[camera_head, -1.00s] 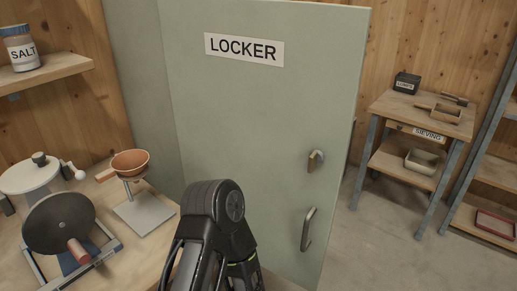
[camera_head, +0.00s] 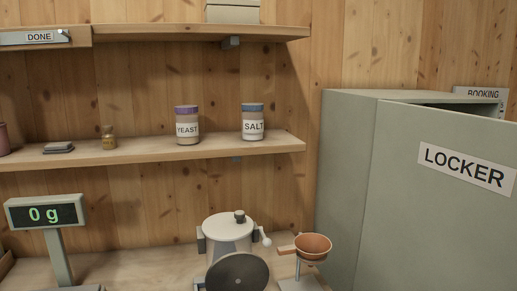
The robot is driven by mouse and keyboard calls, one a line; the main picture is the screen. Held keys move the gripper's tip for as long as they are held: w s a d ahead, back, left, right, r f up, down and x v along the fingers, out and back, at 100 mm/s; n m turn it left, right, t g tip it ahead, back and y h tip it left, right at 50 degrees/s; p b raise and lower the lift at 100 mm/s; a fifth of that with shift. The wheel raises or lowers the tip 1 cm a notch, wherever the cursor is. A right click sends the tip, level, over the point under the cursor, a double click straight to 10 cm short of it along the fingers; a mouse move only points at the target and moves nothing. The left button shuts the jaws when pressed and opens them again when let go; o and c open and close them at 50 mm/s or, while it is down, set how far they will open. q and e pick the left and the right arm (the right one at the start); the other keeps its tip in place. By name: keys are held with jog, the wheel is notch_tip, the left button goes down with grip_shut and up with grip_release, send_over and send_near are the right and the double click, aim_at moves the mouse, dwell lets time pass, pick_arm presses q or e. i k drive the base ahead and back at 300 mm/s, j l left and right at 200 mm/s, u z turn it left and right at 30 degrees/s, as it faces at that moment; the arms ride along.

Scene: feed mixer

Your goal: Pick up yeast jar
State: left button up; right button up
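The yeast jar (camera_head: 187,126) stands upright on the lower wall shelf. It has a purple lid and a white label reading YEAST. The salt jar (camera_head: 252,123), with a blue lid, stands to its right on the same shelf, with a gap between them. Neither of my grippers is in view.
The lower shelf (camera_head: 240,149) also holds a small brown jar (camera_head: 108,138) and a grey flat item (camera_head: 59,148). An upper shelf (camera_head: 180,32) runs above. Below are a scale display (camera_head: 45,213) reading 0 g, a white pot (camera_head: 228,229) and an orange bowl (camera_head: 313,246). The locker (camera_head: 430,190) stands at right.

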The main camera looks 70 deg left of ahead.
aim_at(187, 126)
jog(key=i+l, duration=0.1)
jog(key=l, duration=0.25)
jog(key=i+l, duration=0.15)
jog(key=l, duration=0.15)
jog(key=u, duration=2.7)
